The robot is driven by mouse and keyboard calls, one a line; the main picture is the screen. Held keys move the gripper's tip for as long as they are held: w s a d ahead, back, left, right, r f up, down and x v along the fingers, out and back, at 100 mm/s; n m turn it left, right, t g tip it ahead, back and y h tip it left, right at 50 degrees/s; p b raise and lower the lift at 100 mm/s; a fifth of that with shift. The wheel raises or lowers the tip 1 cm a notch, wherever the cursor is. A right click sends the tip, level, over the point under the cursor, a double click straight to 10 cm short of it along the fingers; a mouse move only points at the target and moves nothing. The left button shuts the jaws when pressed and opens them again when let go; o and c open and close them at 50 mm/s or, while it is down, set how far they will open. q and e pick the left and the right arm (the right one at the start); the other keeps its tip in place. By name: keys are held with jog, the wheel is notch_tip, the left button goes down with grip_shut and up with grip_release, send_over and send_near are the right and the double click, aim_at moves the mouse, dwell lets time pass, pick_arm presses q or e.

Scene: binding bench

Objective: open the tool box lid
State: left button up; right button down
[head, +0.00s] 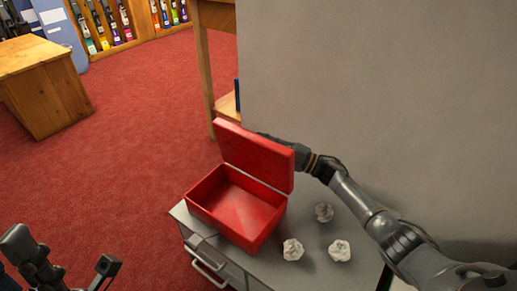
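The red tool box (232,205) sits on a grey cabinet, and its inside is visible and looks empty. Its lid (255,158) is raised, standing tilted up along the box's back edge. My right gripper (277,140) is at the lid's far side, close behind its upper edge. The lid partly hides its fingers, so I cannot tell whether they are open or shut, or touching the lid. My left gripper (78,268) is low at the left, cut by the picture's bottom edge, away from the box. Its dark fingers look spread, with nothing visible between them.
Three crumpled white paper balls (293,249) lie on the grey cabinet top (312,268), right of the box. A grey wall (380,90) rises behind. A wooden desk (42,85) stands at the far left, with open red carpet (130,150) between.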

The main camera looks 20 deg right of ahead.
jog(key=shift+w+d+f+m+t+b, duration=0.4)
jog(key=shift+d+m, duration=0.25)
jog(key=shift+m, duration=0.25)
jog(key=c, duration=1.7)
grip_release()
jog(key=v, duration=1.2)
jog(key=shift+s+r, duration=0.1)
